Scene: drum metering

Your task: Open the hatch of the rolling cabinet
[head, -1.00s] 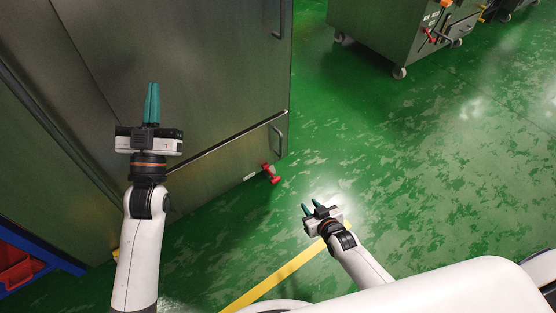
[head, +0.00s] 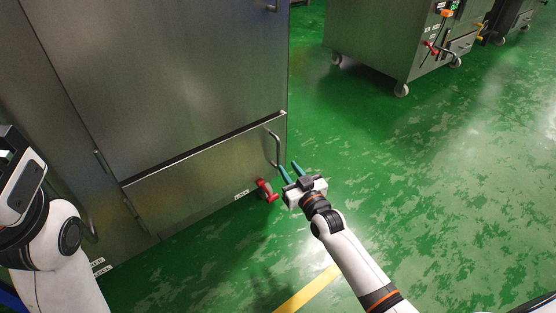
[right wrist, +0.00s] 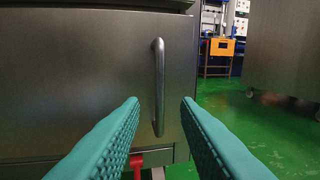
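The steel cabinet (head: 165,75) stands at the left in the head view. Its lower hatch (head: 195,180) is closed and has a curved bar handle (head: 278,148) near its right edge. My right gripper (head: 288,167) is open and empty, just in front of that handle. In the right wrist view the upright handle (right wrist: 158,88) appears between the two teal fingers (right wrist: 160,104), beyond their tips, with no visible contact. My left gripper (head: 20,180) is at the left edge of the head view; its fingers cannot be made out.
A red fitting (head: 266,190) sticks out low at the cabinet's right corner, near my right gripper. Another steel cabinet on casters (head: 385,45) stands at the back right. The green floor (head: 440,180) between and to the right is clear, with a yellow line (head: 308,287) in front.

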